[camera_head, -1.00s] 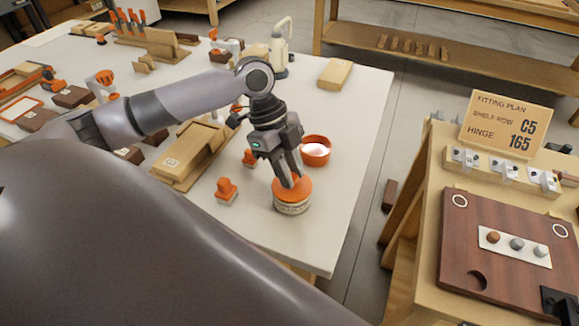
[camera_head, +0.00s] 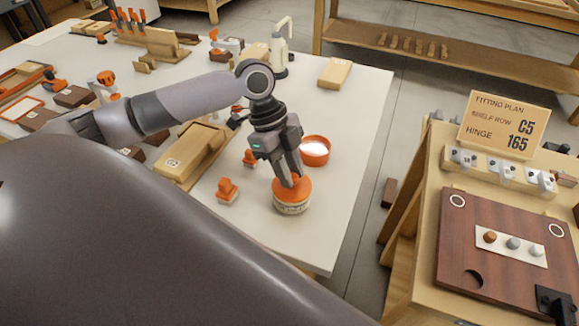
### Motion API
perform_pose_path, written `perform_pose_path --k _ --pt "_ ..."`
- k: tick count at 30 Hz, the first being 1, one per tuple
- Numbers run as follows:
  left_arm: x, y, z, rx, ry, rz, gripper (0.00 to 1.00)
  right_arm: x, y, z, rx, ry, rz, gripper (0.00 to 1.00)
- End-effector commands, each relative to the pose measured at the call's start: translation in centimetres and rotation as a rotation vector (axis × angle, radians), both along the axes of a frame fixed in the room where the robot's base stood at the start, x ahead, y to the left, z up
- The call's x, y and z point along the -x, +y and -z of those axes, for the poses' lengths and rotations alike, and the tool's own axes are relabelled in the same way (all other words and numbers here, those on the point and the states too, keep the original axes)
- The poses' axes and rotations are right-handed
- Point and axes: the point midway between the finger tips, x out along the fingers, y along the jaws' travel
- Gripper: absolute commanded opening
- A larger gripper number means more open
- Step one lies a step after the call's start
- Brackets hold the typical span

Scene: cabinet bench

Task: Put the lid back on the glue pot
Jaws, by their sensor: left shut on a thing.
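The glue pot (camera_head: 292,208) is a short pale pot with a printed label, near the front right of the white table. The orange lid (camera_head: 302,189) lies on its top, and no gap shows between them. My left gripper (camera_head: 293,184) points down from above and is shut on the lid, at its middle. The fingers hide the part of the lid that they hold. My right gripper is not in view.
An orange bowl (camera_head: 315,151) with bright white contents stands just behind the pot. A small orange-topped piece (camera_head: 228,190) and a wooden box (camera_head: 190,152) are to the left. The table's right edge is close by. A separate bench (camera_head: 425,220) stands at right.

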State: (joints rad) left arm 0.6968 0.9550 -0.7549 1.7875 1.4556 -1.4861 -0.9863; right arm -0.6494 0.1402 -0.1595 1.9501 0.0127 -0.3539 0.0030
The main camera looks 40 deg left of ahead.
Motion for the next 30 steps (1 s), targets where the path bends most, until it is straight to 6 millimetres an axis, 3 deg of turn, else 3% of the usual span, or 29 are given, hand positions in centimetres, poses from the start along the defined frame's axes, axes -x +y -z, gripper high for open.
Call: perform_pose_path --k 30 --pt "0.0 0.0 0.0 0.001 0.001 -0.001 0.0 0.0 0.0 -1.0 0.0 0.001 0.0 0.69"
